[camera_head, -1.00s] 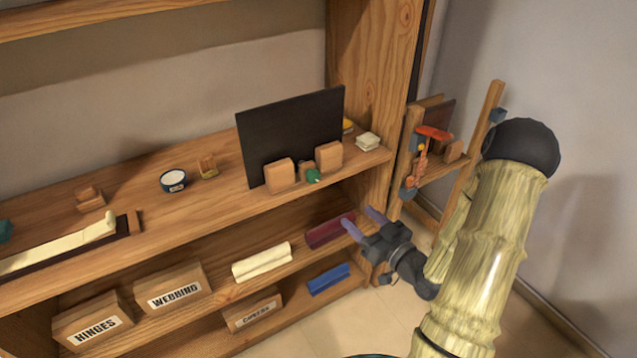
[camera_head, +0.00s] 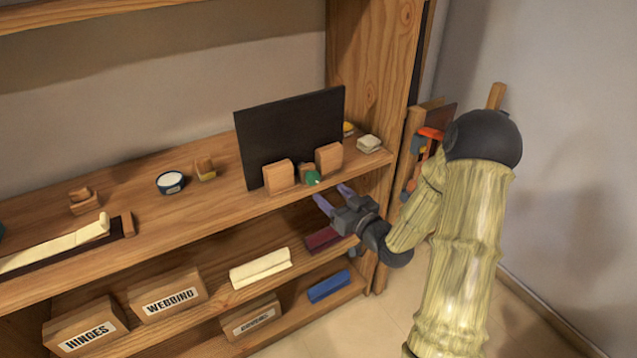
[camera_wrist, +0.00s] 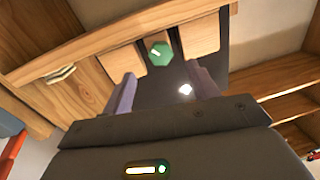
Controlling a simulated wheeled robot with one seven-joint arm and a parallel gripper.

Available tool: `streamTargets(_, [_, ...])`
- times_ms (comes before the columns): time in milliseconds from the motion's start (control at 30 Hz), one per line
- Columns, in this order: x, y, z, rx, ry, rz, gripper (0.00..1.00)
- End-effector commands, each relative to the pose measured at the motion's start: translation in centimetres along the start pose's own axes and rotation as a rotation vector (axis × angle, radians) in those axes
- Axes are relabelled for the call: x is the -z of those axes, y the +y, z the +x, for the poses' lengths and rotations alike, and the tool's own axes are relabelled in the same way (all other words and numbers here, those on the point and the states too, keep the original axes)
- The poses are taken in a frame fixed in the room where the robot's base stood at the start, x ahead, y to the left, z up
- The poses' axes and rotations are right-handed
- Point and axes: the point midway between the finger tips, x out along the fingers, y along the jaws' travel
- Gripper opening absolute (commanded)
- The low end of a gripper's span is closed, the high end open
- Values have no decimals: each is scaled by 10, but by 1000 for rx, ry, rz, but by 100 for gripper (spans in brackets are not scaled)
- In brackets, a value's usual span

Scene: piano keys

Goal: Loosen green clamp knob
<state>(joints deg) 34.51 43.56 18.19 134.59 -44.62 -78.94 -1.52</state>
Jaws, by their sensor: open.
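The green clamp knob (camera_head: 313,178) sits at the front of a small wooden block, between two larger wooden blocks (camera_head: 279,176) at the base of a black panel (camera_head: 290,132) on the upper shelf. In the wrist view the knob (camera_wrist: 159,53) is a green hexagon with a pale mark, showing beyond and between my fingertips. My gripper (camera_head: 333,198) is open and empty, in front of the shelf edge and just below the knob in the head view. Its two purple fingers also show in the wrist view (camera_wrist: 163,84), apart from the knob.
The shelf's front edge (camera_head: 225,217) runs close to my gripper. A pale stack (camera_head: 368,144) stands right of the panel. Below are labelled boxes (camera_head: 168,294), a cream roll (camera_head: 260,268) and a blue block (camera_head: 328,287).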

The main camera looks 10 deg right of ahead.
Motion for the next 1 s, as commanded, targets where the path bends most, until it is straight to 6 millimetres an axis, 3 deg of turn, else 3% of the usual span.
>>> streamTargets(333, [0,0,56,1,1,-1,59])
streamTargets(733, [0,0,65,-1,0,0,59])
streamTargets(933, [0,0,65,-1,0,0,20])
streamTargets(1000, [0,0,65,-1,0,0,15])
